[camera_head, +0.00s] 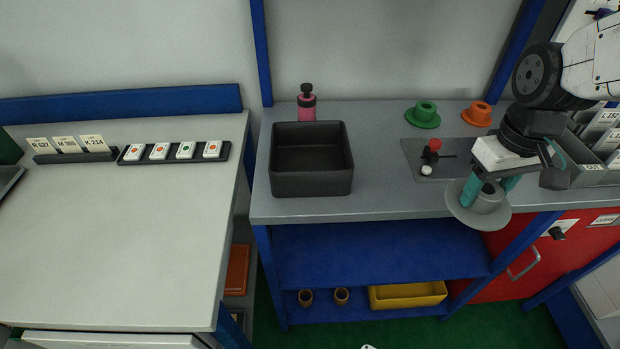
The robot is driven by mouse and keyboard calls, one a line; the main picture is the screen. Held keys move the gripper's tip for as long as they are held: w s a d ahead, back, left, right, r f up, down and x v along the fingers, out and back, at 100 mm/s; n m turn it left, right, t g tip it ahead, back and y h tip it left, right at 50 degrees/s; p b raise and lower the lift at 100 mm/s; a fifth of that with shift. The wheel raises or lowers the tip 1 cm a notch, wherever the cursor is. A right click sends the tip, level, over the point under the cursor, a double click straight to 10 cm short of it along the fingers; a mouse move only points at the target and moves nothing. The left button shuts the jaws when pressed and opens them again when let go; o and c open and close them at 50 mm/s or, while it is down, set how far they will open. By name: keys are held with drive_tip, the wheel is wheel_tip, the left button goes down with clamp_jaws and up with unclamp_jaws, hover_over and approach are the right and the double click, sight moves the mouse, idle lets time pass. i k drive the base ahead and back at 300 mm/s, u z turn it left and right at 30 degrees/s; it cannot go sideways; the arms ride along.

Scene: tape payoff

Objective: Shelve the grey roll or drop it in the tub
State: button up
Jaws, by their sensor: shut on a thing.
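The grey roll (463,214) is a wide flat disc with a raised round hub, at the front right of the grey bench. My gripper (490,191) has teal fingertips and is shut on the roll's hub from above. The roll's disc overlaps the bench's front edge in the picture; I cannot tell whether it touches the bench. A dark square tub (312,186) stands open at the left of the bench and looks empty. A blue shelf (375,252) lies below the bench top and is bare. A lower shelf (420,312) is under it.
A green roll (423,114) and an orange roll (478,113) sit at the back. A grey plate (425,160) with a red knob is left of my gripper. A pink bottle (307,103) stands behind the tub. A yellow tray (408,295) is on the lower shelf.

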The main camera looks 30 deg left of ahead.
sight(316, 165)
drive_tip(key=k, duration=0.2)
drive_tip(key=z, duration=2.05)
drive_tip(key=i, duration=0.95)
drive_tip(key=u, duration=3.95)
drive_tip(key=i, duration=1)
drive_tip(key=k, duration=0.45)
